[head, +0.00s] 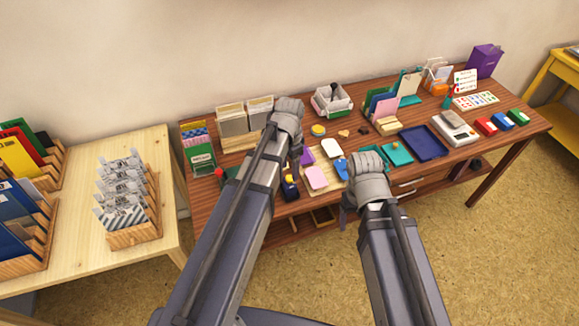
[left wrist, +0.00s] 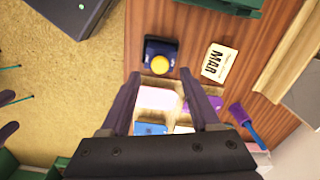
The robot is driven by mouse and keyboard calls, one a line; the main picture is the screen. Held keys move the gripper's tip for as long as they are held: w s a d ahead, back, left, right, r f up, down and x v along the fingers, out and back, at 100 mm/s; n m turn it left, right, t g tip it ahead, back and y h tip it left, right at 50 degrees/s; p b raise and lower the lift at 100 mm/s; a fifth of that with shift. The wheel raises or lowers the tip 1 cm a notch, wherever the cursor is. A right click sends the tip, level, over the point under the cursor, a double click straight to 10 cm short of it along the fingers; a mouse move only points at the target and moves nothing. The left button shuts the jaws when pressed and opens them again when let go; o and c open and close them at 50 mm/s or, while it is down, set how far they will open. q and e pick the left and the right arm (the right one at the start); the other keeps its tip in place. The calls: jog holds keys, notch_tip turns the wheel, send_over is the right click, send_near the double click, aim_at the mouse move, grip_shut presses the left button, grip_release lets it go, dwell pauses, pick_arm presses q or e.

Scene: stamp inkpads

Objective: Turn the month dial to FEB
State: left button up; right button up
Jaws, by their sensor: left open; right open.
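A dark blue block with a round yellow knob (left wrist: 160,64) lies just beyond my left fingertips in the left wrist view. Its yellow knob also shows in the head view (head: 289,179). A cream card (left wrist: 219,63) reading MAR lies beside it to the right; my left arm seems to hide it in the head view. My left gripper (left wrist: 159,75) is open and empty, its fingers apart to either side of the knob's line; whether they touch it I cannot tell. My right gripper (head: 348,201) is open at the table's front edge.
Pink (head: 316,178), purple and blue pads lie close together beside the block. A blue-handled stamp (left wrist: 246,122) lies near them in the left wrist view. A navy tray (head: 424,143) and a scale (head: 455,128) stand further right. A pale table (head: 165,225) with racks stands left.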

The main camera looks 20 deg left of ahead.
aim_at(289, 177)
pick_arm(q)
notch_tip(289, 177, up, 4)
jog(key=p, duration=0.3)
jog(key=shift+r, duration=0.15)
pick_arm(e)
notch_tip(289, 177, up, 4)
jog(key=shift+r, duration=0.15)
